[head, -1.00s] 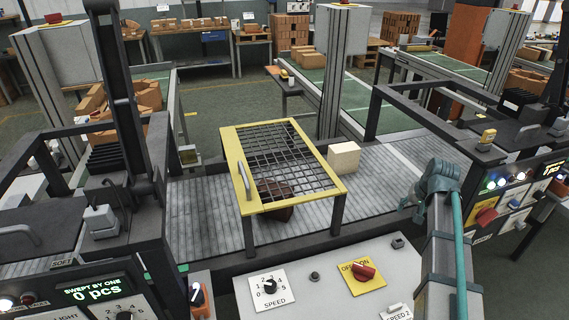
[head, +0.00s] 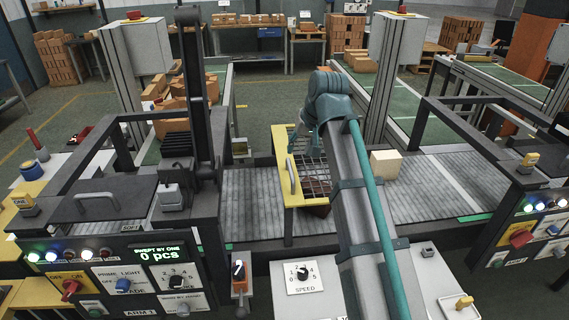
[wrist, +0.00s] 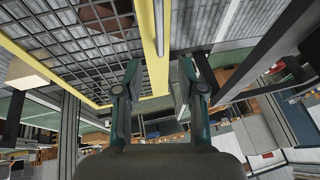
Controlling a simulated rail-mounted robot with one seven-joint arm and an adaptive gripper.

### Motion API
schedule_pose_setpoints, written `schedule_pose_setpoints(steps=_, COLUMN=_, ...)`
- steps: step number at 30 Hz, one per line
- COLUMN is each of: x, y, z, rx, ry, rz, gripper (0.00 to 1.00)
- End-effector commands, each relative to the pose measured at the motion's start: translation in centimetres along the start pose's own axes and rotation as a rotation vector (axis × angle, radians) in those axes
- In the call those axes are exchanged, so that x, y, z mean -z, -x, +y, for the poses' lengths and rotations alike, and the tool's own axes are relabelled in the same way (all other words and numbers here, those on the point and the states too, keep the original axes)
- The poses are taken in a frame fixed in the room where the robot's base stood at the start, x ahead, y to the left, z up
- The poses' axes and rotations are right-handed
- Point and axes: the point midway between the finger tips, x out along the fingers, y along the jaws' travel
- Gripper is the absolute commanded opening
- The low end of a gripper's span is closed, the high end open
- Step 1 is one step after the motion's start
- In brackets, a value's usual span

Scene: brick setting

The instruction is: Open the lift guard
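The lift guard is a yellow frame (head: 291,203) with dark wire mesh, lying level over the conveyor, shut down on its legs. Its pale grey handle (head: 292,177) stands on the left yellow strip. My arm crosses in front of the guard in the head view and hides its right part. In the wrist view my gripper (wrist: 158,80) is open and empty, its two fingers apart. The handle (wrist: 159,28) and the yellow strip (wrist: 150,55) lie beyond the fingertips, in line with the gap between them. I see no contact with the handle.
A brown brick (head: 317,192) sits under the mesh. A pale block (head: 385,164) is on the conveyor (head: 437,185) to the right. A dark post (head: 192,130) rises left of the guard. A control panel with a speed knob (head: 303,272) is in front.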

Motion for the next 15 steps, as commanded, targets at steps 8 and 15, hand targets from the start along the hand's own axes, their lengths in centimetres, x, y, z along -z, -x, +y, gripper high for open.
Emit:
schedule_pose_setpoints(steps=8, x=-0.1, y=-4.2, z=-0.1, rx=0.000, ry=0.001, rz=-0.003, gripper=0.39)
schedule_pose_setpoints(steps=15, x=0.0, y=-7.5, z=0.0, rx=0.000, ry=0.000, rz=-0.001, gripper=0.39)
